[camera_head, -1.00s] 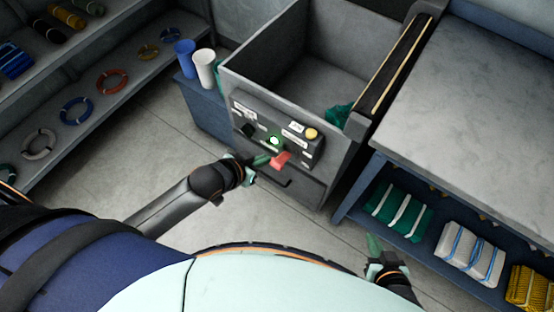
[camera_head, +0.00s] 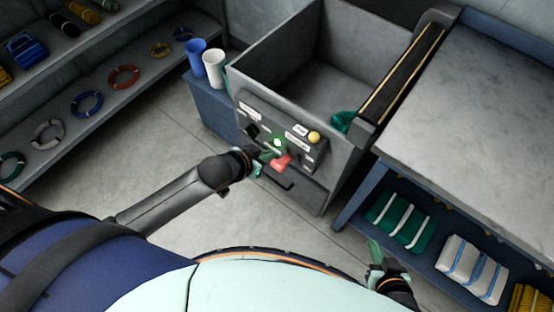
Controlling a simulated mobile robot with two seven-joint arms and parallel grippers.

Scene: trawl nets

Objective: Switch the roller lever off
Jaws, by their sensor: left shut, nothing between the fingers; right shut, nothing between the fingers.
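The roller lever has a red handle (camera_head: 282,162) on the front control panel (camera_head: 308,156) of a grey open bin. A small green lamp (camera_head: 277,143) glows just above it, and a yellow button (camera_head: 314,137) sits to the right. My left gripper (camera_head: 268,155) is shut and empty at the panel, its green fingertips close to the left side of the red handle; I cannot tell if they touch. My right gripper (camera_head: 375,253) is shut and empty, low at the right, away from the panel and beside the blue shelf unit.
The grey bin (camera_head: 270,45) stands open, with a dark roller (camera_head: 402,75) along its right edge. A grey-topped table (camera_head: 490,110) is at the right, with net bundles (camera_head: 400,218) below. Blue and white cups (camera_head: 214,68) stand left. The floor (camera_head: 130,160) at left is clear.

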